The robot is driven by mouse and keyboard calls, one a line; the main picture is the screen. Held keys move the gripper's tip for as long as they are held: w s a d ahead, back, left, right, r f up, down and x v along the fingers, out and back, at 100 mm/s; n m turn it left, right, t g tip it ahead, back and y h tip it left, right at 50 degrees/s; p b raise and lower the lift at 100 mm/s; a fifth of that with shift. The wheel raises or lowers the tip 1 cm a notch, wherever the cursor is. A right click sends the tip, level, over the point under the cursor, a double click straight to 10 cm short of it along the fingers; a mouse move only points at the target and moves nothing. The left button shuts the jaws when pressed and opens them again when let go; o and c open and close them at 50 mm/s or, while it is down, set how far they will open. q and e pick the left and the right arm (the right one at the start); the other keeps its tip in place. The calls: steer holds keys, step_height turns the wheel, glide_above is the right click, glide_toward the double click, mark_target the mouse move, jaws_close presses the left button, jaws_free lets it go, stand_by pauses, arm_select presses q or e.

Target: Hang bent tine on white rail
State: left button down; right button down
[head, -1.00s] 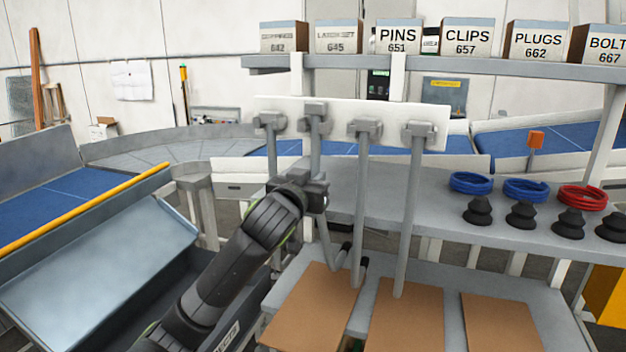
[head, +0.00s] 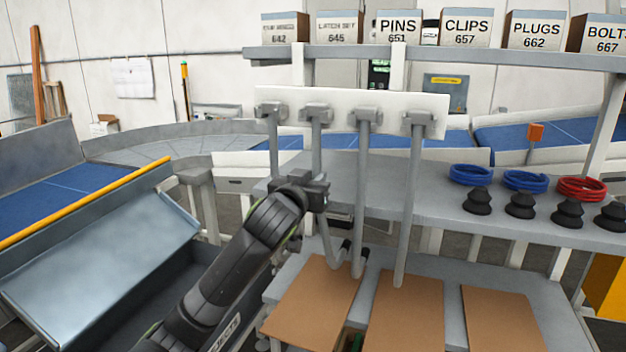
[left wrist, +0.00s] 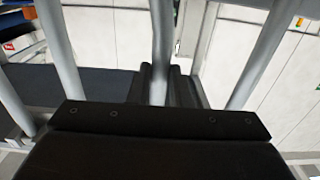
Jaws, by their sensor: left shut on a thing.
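The white rail (head: 395,98) runs across the middle of the head view. Several grey tines hang down in front of it, each with a blocky hook head. My left gripper (head: 316,190) is shut on the shaft of the second tine from the left, the bent tine (head: 317,150), below the rail. Its head is level with its left neighbour's and overlaps the rail; whether it bears on the rail I cannot tell. Its lower part slants right. In the left wrist view the bent tine (left wrist: 160,45) stands between the dark fingers (left wrist: 160,85). My right gripper is out of view.
Neighbouring tines (head: 272,150) and (head: 361,190) hang close on both sides. A grey shelf (head: 440,200) behind holds blue and red rings and black cups. Brown boards (head: 405,315) lie on the lower shelf. A blue-grey chute (head: 100,260) stands at left.

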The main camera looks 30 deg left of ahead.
arm_select(q)
steer(key=shift+r, duration=0.1)
steer(key=c, duration=1.3)
jaws_free()
steer(key=shift+s, duration=0.1)
steer(key=shift+o, duration=0.2)
steer(key=b+v, duration=1.5)
steer(key=v, duration=0.2)
steer(key=shift+s+d+b, duration=0.15)
steer(key=shift+b, duration=0.15)
